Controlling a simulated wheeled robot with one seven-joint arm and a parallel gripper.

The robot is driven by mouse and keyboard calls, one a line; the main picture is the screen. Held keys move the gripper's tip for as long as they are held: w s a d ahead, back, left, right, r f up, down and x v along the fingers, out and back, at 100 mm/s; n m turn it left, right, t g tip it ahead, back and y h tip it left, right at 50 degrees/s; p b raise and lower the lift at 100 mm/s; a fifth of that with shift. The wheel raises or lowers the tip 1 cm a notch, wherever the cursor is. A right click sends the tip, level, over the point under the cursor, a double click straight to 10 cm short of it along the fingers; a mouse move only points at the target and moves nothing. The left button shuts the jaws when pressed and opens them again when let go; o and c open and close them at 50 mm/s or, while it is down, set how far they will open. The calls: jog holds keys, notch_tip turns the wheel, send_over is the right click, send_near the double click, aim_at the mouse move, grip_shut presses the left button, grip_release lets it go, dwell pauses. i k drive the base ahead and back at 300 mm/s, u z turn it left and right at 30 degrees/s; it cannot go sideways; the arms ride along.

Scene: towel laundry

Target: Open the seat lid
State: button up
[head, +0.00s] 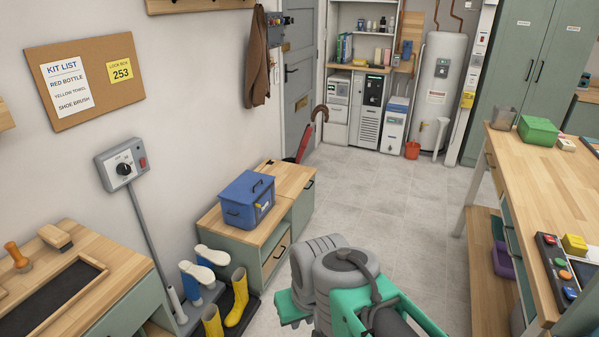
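The seat looks to be the low green bench against the left wall. Its wooden top (289,177) lies flat and appears closed. A blue box (247,199) with a dark handle on its lid and a small yellowish fitting on its front stands on the near part of this top. A dark handle (308,184) shows on the bench's far front panel, and a wooden drawer front (275,257) is below the near part. My grey and green arm is at the bottom middle, in front of the bench. My gripper's fingers do not show.
Yellow boots (237,298) and white-soled blue boots (197,273) stand beside the bench's near end. A red umbrella (306,140) leans near the grey door (298,75). A wooden worktable (551,190) is on the right. The tiled floor (400,200) between is clear.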

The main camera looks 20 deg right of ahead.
aim_at(291, 180)
jog(key=i, duration=1)
jog(key=z, duration=1.3)
jog(key=i, duration=2.15)
jog(key=u, duration=2.7)
